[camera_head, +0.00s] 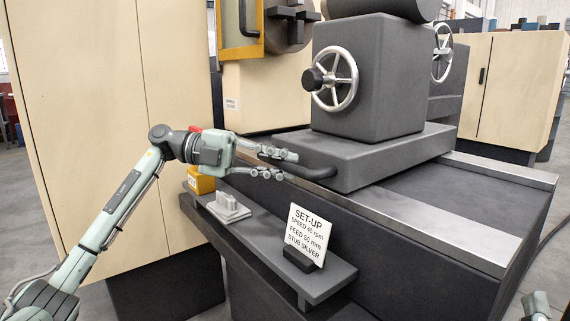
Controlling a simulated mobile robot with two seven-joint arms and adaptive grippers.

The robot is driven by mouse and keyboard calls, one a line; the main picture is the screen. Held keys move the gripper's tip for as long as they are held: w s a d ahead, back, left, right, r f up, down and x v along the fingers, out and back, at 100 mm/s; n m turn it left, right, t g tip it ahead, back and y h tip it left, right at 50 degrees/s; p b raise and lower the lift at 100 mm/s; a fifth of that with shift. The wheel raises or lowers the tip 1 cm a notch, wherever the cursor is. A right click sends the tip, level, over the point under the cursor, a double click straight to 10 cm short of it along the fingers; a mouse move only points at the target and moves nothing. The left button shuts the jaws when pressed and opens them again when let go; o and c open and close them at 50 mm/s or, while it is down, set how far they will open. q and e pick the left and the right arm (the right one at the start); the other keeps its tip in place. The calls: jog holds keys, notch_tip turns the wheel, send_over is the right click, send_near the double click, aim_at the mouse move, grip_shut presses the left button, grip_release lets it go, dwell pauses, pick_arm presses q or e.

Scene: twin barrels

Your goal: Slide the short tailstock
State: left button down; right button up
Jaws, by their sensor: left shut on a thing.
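The tailstock (370,85) is a dark grey block with a spoked silver handwheel (335,80) on its face. It stands upright on a wide dark base plate (385,155), which sits on the lathe bed. A dark bar handle (318,172) sticks out from the base plate's left front corner. My left gripper (287,166) reaches in from the left and is shut on the handle, with its fingers at the handle's left end. The fingers partly hide that end. At the bottom right edge only a small piece that looks like my right arm shows; its gripper cannot be made out.
Bright metal rails (440,226) run along the bed. A low shelf (265,245) in front holds a yellow box (201,182), a pale grey stepped block (228,207) and a set-up card (307,236). A chuck (290,25) is behind. Bare bed lies right of the tailstock.

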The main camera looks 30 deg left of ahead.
pick_arm(q)
jog(key=shift+w+a+r, duration=0.1)
jog(key=shift+a, duration=0.1)
jog(key=c, duration=1.5)
grip_release()
jog(key=shift+a, duration=0.15)
jog(key=shift+c, duration=0.2)
jog(key=shift+o, duration=0.5)
jog(key=v, duration=1.2)
jog(key=shift+s, duration=0.2)
